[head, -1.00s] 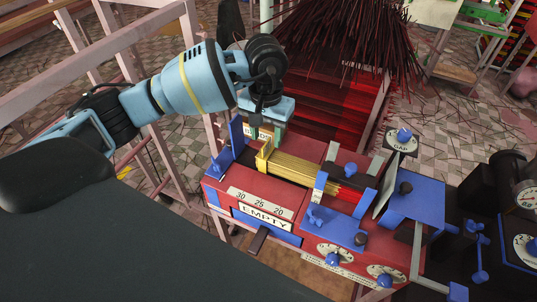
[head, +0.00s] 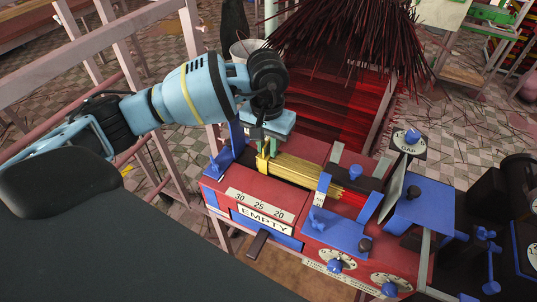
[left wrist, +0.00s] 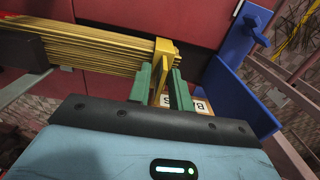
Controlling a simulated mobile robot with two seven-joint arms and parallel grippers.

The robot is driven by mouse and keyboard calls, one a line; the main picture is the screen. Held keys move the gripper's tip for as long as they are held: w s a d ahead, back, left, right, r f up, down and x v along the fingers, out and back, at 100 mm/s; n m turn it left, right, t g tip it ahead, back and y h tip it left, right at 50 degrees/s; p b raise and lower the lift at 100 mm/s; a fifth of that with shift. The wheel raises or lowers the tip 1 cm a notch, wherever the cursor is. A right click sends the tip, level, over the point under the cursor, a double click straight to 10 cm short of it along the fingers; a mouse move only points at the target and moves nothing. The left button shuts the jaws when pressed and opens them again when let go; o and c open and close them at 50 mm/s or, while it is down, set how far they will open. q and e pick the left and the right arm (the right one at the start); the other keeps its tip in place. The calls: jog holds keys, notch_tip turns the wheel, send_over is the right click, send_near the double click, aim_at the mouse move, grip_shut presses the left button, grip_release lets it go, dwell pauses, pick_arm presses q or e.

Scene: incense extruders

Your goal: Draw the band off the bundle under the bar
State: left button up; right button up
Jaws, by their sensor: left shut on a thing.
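The bundle (head: 300,170) of thin yellow sticks with red ends lies in the top of the red machine. A blue bar (head: 323,186) crosses over it toward its right part. The yellow band (head: 263,163) stands at the bundle's left end; in the left wrist view the band (left wrist: 166,47) sits around the stick ends. My left gripper (left wrist: 164,88) has its green fingers shut on a yellow tab of the band. In the head view this gripper (head: 268,143) is just behind the band, partly hiding it. My right gripper is in neither view.
A blue upright plate (head: 236,140) stands left of the band, and in the left wrist view a lettered label (left wrist: 201,106) lies close by the fingers. An "EMPTY" sign (head: 262,219) and dials are on the machine's front. Dark sticks (head: 340,30) stand behind.

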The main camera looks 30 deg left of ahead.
pick_arm(q)
jog(key=shift+a, duration=0.3)
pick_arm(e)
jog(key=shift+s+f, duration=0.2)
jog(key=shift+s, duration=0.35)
pick_arm(q)
jog(key=shift+a, duration=0.3)
jog(key=shift+a, duration=0.45)
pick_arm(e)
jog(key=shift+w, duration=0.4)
pick_arm(q)
jog(key=shift+s+a, duration=0.1)
jog(key=shift+a, duration=0.15)
jog(key=shift+a, duration=0.2)
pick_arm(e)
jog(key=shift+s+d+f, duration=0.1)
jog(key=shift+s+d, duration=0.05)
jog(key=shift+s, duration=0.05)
